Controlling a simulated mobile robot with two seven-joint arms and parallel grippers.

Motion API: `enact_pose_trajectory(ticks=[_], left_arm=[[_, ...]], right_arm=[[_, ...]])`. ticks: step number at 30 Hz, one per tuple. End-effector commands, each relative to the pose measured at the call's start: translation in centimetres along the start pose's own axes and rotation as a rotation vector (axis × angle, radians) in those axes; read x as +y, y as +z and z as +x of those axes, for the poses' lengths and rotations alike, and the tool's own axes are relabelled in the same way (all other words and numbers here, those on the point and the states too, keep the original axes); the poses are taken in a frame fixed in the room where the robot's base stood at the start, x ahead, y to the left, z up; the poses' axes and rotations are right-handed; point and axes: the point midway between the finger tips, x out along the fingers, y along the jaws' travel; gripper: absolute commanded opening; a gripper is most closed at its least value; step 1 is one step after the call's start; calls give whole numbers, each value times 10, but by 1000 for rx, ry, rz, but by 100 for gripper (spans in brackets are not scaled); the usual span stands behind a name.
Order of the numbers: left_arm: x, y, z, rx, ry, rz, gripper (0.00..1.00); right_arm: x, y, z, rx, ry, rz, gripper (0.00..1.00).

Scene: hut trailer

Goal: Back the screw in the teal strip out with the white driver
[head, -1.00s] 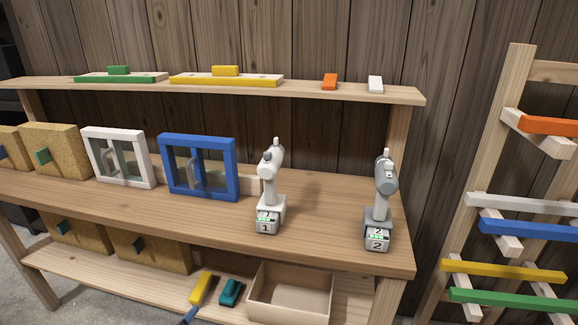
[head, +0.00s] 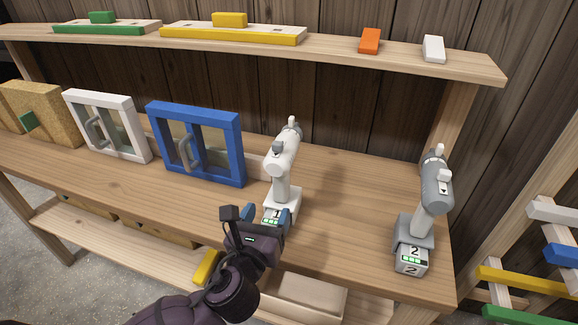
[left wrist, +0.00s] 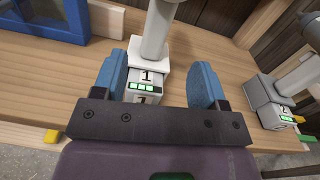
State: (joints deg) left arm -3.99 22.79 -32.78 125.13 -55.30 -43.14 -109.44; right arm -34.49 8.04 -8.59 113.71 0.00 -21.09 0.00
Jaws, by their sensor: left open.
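The white driver (head: 285,160) stands upright on the bench, its base marked 1 with green lights. It also shows in the left wrist view (left wrist: 155,35). My left gripper (head: 266,213) is open at the front of that base. In the left wrist view, its blue fingers (left wrist: 158,82) stand one on each side of the numbered base block, with a gap visible at least on the right. I cannot tell whether the left finger touches it. I cannot make out the teal strip or its screw. My right gripper is out of view.
A grey driver (head: 434,195) marked 2 stands to the right. A blue-framed window (head: 238,150) is close on the left. The upper shelf (head: 335,50) runs above. A rack with coloured strips (head: 530,280) stands at the right, partly cut off. An open box (head: 310,290) sits below.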

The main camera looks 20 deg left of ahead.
Motion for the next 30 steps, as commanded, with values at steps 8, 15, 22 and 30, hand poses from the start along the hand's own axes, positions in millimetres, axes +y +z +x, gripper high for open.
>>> enact_pose_trajectory(ticks=[8, 15, 22, 30], left_arm=[[0, 0, 13, 0, 3, 94, 66], [1, 0, 46, 2, 3, 92, 66], [1, 0, 60, 2, 2, 91, 66], [2, 2, 94, 3, 2, 90, 66]], right_arm=[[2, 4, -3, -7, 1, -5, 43], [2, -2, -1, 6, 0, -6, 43], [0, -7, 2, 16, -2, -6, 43], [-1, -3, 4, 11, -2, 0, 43]])
